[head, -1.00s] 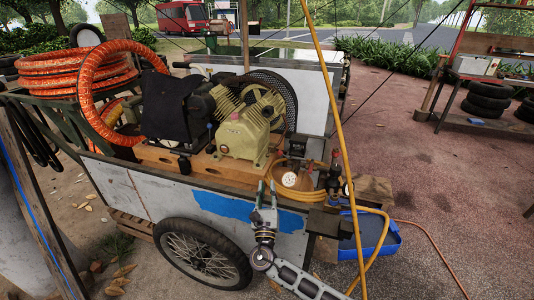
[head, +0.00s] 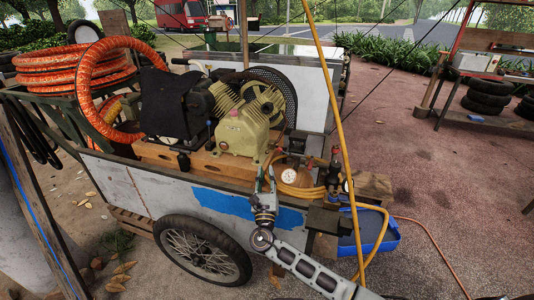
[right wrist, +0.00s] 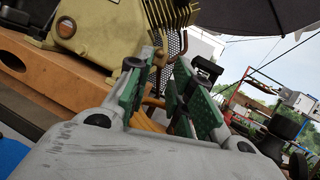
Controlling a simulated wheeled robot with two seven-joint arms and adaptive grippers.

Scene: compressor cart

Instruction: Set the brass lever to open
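My right gripper (head: 265,176) is at the near side of the cart, just left of the white-faced gauge (head: 288,175). In the right wrist view its two green-padded fingers (right wrist: 158,92) are apart, with a clear gap and nothing gripped. A thin brass-coloured bent piece (right wrist: 160,58) shows beyond and between the fingers, in front of the compressor. I cannot tell whether it is the brass lever, or how the lever is set. In the head view that spot is small and partly hidden by the fingers. My left gripper is not in view.
The cream compressor (head: 243,132) stands on a wooden beam behind the gripper. A red-topped fitting (head: 335,153) and coiled yellow hose (head: 305,191) are to its right. A blue tray (head: 378,238) lies on the ground.

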